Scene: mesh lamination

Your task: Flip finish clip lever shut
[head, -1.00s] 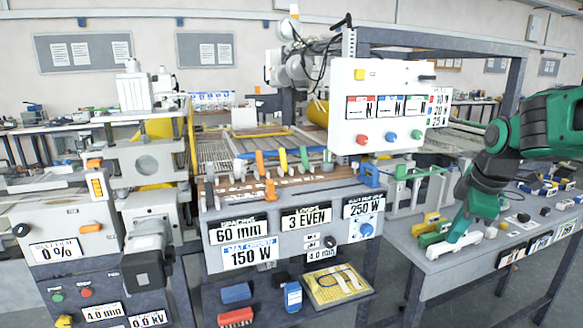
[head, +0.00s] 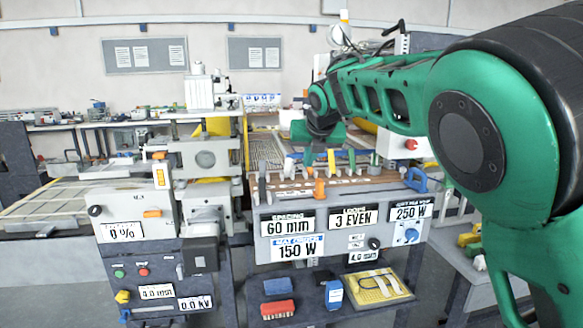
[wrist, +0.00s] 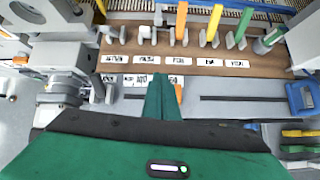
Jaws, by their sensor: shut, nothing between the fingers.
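A row of clips with levers stands along the back of a brown board (wrist: 265,66). Orange (wrist: 181,20), yellow (wrist: 214,22) and green (wrist: 243,22) levers rise upright in the wrist view, with a low white-grey clip (wrist: 146,34) to their left. White labels (wrist: 175,61) lie in front of the clips; I cannot read which one says finish. My gripper (wrist: 160,80) is shut and empty, fingers together over the board's front edge. In the head view my gripper (head: 309,158) hangs over the board (head: 350,183), partly hiding the clips behind it.
A small orange part (head: 319,188) stands at the board's front edge. A blue handle (head: 416,180) sits at the right end. The grey front panel (head: 335,252) carries printed readouts. A grey machine block (wrist: 70,88) rises close on the left.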

